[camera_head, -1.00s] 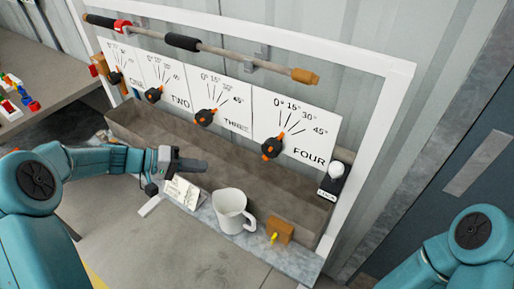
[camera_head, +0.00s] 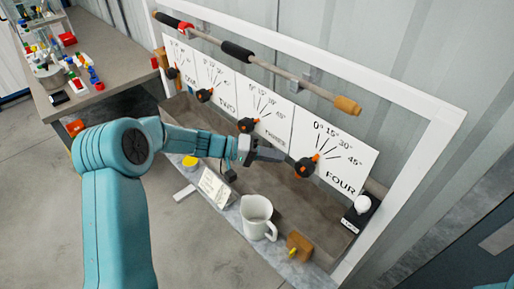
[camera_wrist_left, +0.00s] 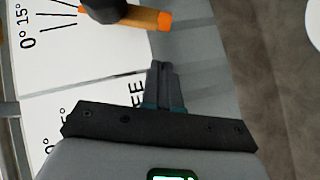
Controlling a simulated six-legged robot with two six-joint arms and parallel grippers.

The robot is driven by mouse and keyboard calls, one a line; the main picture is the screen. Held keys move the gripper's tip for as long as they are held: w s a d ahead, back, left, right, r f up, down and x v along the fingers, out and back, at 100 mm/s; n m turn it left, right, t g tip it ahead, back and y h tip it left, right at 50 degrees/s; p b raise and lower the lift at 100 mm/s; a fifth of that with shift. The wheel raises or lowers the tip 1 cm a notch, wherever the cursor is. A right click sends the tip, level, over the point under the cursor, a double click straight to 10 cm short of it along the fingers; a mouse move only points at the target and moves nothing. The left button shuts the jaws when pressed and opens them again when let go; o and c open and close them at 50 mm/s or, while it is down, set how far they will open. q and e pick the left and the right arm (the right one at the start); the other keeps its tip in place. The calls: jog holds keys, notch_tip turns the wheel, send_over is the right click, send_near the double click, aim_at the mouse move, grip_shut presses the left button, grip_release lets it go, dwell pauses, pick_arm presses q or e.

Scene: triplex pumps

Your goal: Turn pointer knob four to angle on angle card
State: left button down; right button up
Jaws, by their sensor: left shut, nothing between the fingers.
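Pointer knob four (camera_head: 306,168) is black with orange ends and sits on the panel marked FOUR (camera_head: 340,150). Its pointer tilts up and right toward the scale lines; I cannot tell the exact angle. In the left wrist view the knob (camera_wrist_left: 110,12) shows at the top edge, with a broad orange end on the right and a small orange tip by the lines. My left gripper (camera_head: 284,156) is shut and empty, just left of knob four, apart from it; its fingers (camera_wrist_left: 164,68) point toward it. The angle card (camera_head: 215,187) stands on the front ledge, its writing too small to read.
Knobs three (camera_head: 247,125), two (camera_head: 204,95) and one (camera_head: 172,72) sit further left. A horizontal bar (camera_head: 290,75) runs above the panels. A trough (camera_head: 290,205) lies below them.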

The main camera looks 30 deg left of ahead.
pick_arm(q)
jog(key=d, duration=0.1)
jog(key=s+d+f, duration=0.1)
jog(key=d, duration=0.1)
jog(key=shift+s+d+f+p, duration=0.15)
jog(key=shift+p, duration=0.25)
jog(key=shift+d, duration=0.15)
